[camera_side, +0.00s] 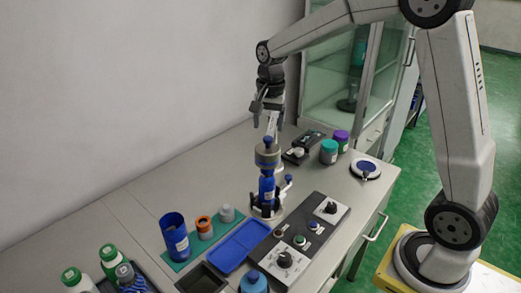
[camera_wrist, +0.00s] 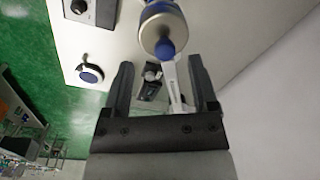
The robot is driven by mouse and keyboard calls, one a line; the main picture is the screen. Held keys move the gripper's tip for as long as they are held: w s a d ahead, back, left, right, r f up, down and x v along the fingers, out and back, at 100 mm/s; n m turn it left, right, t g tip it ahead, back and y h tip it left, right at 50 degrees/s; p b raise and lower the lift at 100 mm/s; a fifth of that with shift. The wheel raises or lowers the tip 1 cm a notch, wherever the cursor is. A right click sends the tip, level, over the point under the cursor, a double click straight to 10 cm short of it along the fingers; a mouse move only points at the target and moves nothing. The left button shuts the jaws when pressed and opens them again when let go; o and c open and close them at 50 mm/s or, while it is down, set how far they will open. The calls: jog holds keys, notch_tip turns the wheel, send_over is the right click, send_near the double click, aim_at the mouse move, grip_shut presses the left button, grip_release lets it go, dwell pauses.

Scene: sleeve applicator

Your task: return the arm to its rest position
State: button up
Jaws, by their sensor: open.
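My gripper (camera_side: 268,119) is open, pointing down above the bench in the side view. Its two dark fingers are spread in the wrist view (camera_wrist: 160,66), with nothing gripped between them. Just below it stands the applicator (camera_side: 266,158), a blue body with a grey collar and a blue knob on top. The applicator also shows at the top of the wrist view (camera_wrist: 163,30), beyond the fingertips. A pale upright strip (camera_side: 272,124) rises behind the applicator's top, close to the fingers. I cannot tell whether it touches them.
A blue cup (camera_side: 174,236), an orange-ringed part (camera_side: 204,228) and a blue tray (camera_side: 244,246) lie left of a control panel (camera_side: 305,236). Green-capped bottles (camera_side: 108,257) stand front left. Teal (camera_side: 328,152) and purple-capped (camera_side: 341,138) jars stand behind, near a glass cabinet (camera_side: 340,75). A wall runs along the left.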

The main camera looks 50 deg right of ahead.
jog(key=s+a+f+n+t, duration=0.1)
jog(key=s+a+f+n, duration=0.2)
jog(key=s+f+n, duration=0.2)
jog(key=s+a+f+n+t, duration=0.1)
jog(key=s+a+f+n, duration=0.3)
jog(key=s+n, duration=0.3)
jog(key=s+f, duration=0.1)
jog(key=s, duration=0.3)
jog(key=shift+s, duration=0.4)
jog(key=shift+a, duration=0.1)
jog(key=shift+c, duration=0.2)
